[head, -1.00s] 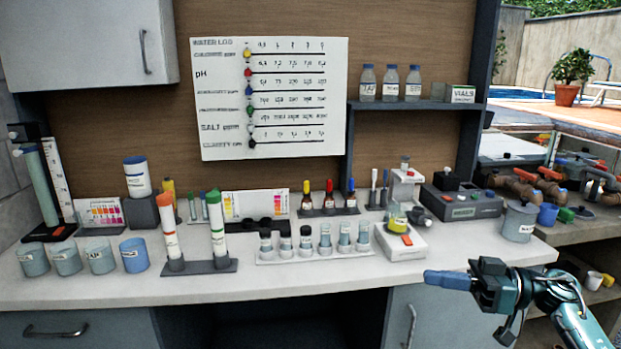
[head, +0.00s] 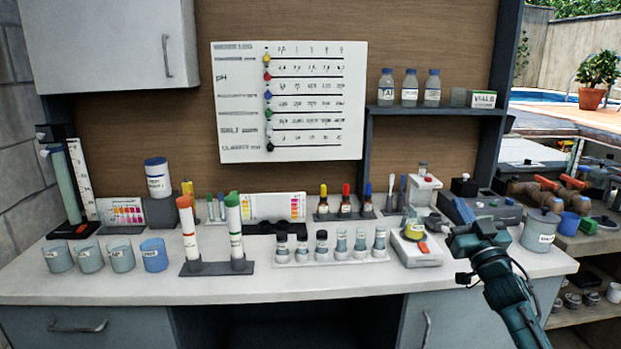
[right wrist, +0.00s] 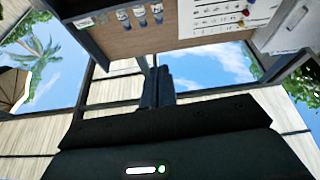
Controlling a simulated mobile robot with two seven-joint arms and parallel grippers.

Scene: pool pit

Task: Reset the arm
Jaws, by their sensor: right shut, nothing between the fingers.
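My right arm reaches in from the lower right in the head view. Its gripper (head: 453,232) is raised over the right part of the counter, in front of the grey meter box. In the right wrist view the two dark fingers (right wrist: 157,86) are together with nothing between them. My left gripper is in neither view.
A shelf (head: 440,111) holds bottles. The counter's front strip is clear.

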